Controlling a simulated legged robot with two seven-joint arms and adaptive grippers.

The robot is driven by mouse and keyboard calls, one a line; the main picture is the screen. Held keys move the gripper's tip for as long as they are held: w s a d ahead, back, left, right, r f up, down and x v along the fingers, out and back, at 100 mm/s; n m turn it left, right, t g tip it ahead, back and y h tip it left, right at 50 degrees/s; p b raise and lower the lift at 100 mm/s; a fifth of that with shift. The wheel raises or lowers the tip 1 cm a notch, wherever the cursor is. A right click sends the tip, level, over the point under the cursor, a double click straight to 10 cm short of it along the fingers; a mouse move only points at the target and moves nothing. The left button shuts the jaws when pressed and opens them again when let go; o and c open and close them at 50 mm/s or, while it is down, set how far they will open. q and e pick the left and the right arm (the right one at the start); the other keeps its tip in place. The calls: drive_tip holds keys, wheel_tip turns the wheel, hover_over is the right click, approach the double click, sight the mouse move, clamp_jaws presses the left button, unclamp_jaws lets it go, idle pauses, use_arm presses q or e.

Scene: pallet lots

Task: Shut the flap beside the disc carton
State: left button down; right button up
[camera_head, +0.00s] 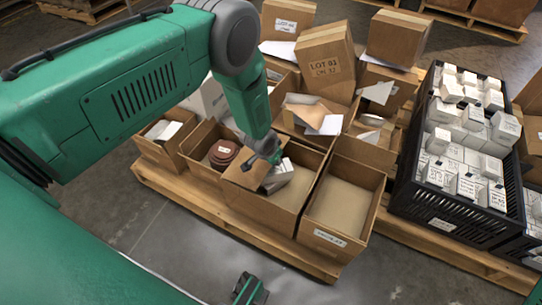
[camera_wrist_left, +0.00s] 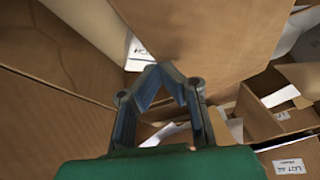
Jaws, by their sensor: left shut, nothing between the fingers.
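The disc carton (camera_head: 195,158) stands open on the pallet, with a stack of reddish-brown discs (camera_head: 223,150) inside. Right beside it is a wider open carton (camera_head: 268,212) with white boxes (camera_head: 278,176) in it. A brown flap (camera_head: 242,170) stands out over this carton's left part, not lying flat. My left gripper (camera_head: 274,157) is shut and empty at the flap's far right edge; I cannot tell whether it touches. In the left wrist view its fingertips (camera_wrist_left: 168,68) meet in front of a large brown cardboard panel (camera_wrist_left: 215,30). My right gripper (camera_head: 250,290) is low at the bottom edge, away from the cartons.
An empty-looking open carton (camera_head: 342,205) stands to the right. Taller cartons (camera_head: 326,62) and loose papers are behind. A black crate (camera_head: 420,190) of white boxes is at the right. The wooden pallet (camera_head: 225,222) edges grey floor with free room in front.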

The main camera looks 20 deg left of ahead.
use_arm(q)
drive_tip(key=shift+d+f+b, duration=0.55)
drive_tip(key=shift+d+f, duration=0.2)
drive_tip(key=shift+f, duration=0.15)
drive_tip(key=shift+a+f, duration=0.25)
drive_tip(key=shift+a, duration=0.15)
use_arm(e)
drive_tip(key=shift+d+f, duration=0.3)
drive_tip(key=shift+f, duration=0.65)
drive_tip(key=shift+d+f, duration=0.1)
drive_tip(key=shift+d, duration=0.1)
